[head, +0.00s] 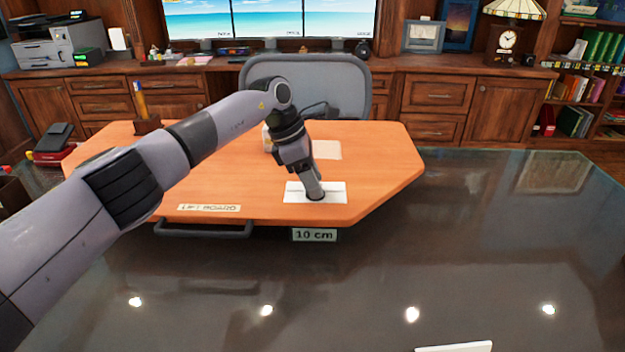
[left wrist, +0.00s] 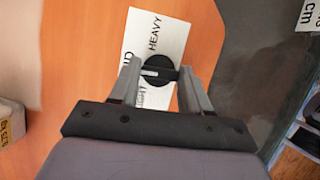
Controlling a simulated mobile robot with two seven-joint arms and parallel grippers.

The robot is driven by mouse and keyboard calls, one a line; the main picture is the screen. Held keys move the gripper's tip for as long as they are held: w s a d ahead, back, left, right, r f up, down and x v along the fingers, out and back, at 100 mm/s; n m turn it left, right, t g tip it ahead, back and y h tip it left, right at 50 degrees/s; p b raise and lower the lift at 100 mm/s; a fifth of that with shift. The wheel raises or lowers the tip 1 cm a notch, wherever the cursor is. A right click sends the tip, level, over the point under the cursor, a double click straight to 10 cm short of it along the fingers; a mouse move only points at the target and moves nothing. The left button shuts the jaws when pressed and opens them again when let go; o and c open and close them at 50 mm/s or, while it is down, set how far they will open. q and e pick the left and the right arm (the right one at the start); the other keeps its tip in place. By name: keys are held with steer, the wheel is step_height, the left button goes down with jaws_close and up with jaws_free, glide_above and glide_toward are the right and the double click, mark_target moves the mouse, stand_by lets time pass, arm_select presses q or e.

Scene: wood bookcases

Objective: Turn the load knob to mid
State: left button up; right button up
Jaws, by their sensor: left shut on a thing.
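The load knob (left wrist: 165,78) is a small black round dial with a white mark, set on a white label plate (head: 330,197). The plate lies near the front edge of the orange lift board (head: 240,175). In the left wrist view the plate reads HEAVY above the knob and IGHT below, with ID showing at the left; other letters are hidden. The white mark lies roughly crosswise, towards the ID side. My left gripper (left wrist: 160,70) points down and is shut on the knob. In the head view its fingers (head: 314,188) cover most of the knob.
A pen holder (head: 147,124) stands on the board's left part. A grey handle (head: 205,230) and a 10 cm tag (head: 314,235) are at its front edge. A chair (head: 345,75) stands behind. The dark glossy desk (head: 480,230) is clear to the right.

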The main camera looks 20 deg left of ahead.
arm_select(q)
steer(key=shift+m, duration=0.4)
steer(key=o, duration=1.1)
steer(key=shift+c, duration=0.2)
steer(key=shift+r, duration=0.15)
steer(key=w+v, duration=0.1)
steer(key=v, duration=0.6)
steer(key=shift+s, duration=0.35)
